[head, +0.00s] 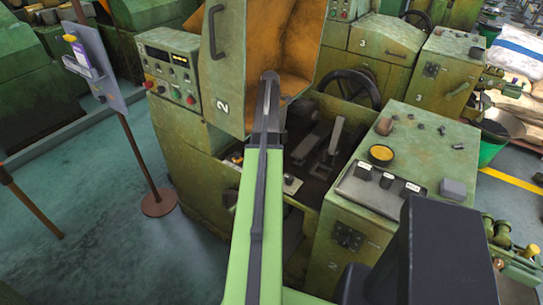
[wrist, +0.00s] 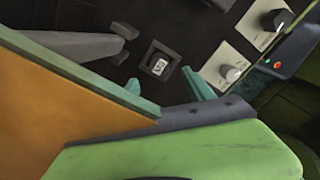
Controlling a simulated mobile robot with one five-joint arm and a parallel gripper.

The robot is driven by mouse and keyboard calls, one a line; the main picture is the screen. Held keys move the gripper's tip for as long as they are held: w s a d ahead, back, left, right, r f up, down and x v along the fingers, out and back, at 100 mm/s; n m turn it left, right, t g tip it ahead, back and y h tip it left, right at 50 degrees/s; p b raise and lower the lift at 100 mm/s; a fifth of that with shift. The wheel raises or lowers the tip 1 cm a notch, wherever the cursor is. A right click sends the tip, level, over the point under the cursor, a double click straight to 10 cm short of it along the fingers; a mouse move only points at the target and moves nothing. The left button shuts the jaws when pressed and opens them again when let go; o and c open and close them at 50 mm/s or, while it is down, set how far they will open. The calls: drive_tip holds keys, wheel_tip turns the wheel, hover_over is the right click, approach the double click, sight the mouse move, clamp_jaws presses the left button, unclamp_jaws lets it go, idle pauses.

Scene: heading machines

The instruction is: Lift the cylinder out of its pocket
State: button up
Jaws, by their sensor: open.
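In the wrist view a small dark piece with a white mark on top (wrist: 159,66) sits in a square dark pocket (wrist: 150,74). It appears to be the cylinder, but its round shape is not clear. My gripper (wrist: 159,78) shows two teal fingertips, apart, one on each side of the piece in the picture. They look empty, and I cannot tell their height above it. In the head view my gripper is hidden, and I cannot make out the cylinder.
The orange-lined green hood (head: 297,45) of machine 2 stands close around my arm. A grey lever (wrist: 75,46) lies left of the pocket. White plates with knobs (wrist: 230,70) lie to its right. A green control box (head: 410,150) stands right of my arm.

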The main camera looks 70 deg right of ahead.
wheel_tip(320, 180, down, 7)
drive_tip(key=b, duration=0.5)
drive_tip(key=shift+s+f+b, duration=0.1)
drive_tip(key=shift+b, duration=0.3)
drive_tip(key=shift+r, duration=0.2)
drive_tip(key=shift+c, duration=0.3)
clamp_jaws()
